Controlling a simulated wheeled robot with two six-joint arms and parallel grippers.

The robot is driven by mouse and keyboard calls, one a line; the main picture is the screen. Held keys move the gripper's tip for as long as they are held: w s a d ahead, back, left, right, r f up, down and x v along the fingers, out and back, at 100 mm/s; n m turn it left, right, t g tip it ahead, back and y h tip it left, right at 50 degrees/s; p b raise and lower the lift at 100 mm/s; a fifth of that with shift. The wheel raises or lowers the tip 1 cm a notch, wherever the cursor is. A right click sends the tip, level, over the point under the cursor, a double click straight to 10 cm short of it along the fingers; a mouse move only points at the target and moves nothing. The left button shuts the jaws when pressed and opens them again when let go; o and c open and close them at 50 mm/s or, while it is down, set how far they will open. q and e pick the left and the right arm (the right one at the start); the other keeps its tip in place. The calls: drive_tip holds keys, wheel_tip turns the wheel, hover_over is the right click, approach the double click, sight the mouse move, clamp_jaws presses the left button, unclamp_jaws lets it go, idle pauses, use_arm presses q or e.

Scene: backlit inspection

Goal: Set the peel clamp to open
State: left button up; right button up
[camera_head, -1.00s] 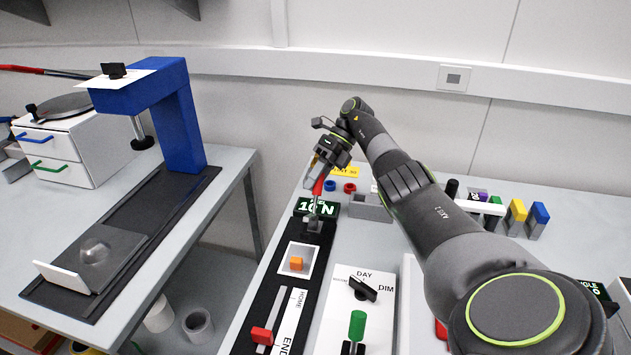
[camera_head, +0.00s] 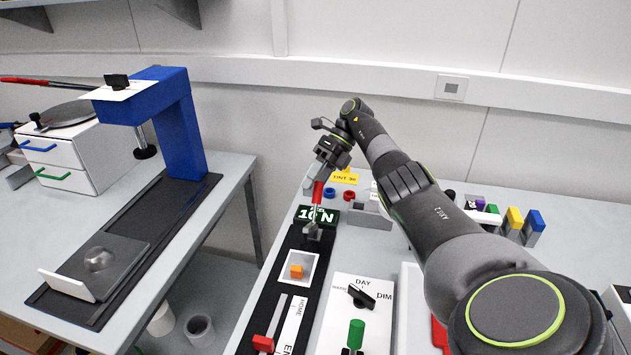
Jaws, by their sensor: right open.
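The peel clamp (camera_head: 312,231) is a small grey block at the far end of a long black rail, beside a green "10 N" display. A red lever (camera_head: 318,190) stands nearly upright above it, its lower end thin and pale. My right gripper (camera_head: 325,168) is open at the top of the red lever, with its fingers pointing down. The fingers partly hide the lever's top, and I cannot tell whether they touch it. My left gripper is not in view.
On the rail are a white-framed plate with an orange block (camera_head: 296,271) and a red slider (camera_head: 263,343). A DAY/DIM panel (camera_head: 377,290) lies to the right. Coloured blocks (camera_head: 514,219) stand behind my right arm. A blue-armed stand (camera_head: 180,130) is on the left bench.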

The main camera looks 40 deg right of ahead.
wheel_tip(320, 180, up, 8)
drive_tip(key=p, duration=0.6)
drive_tip(key=shift+f+p, duration=0.15)
drive_tip(key=shift+p, duration=0.2)
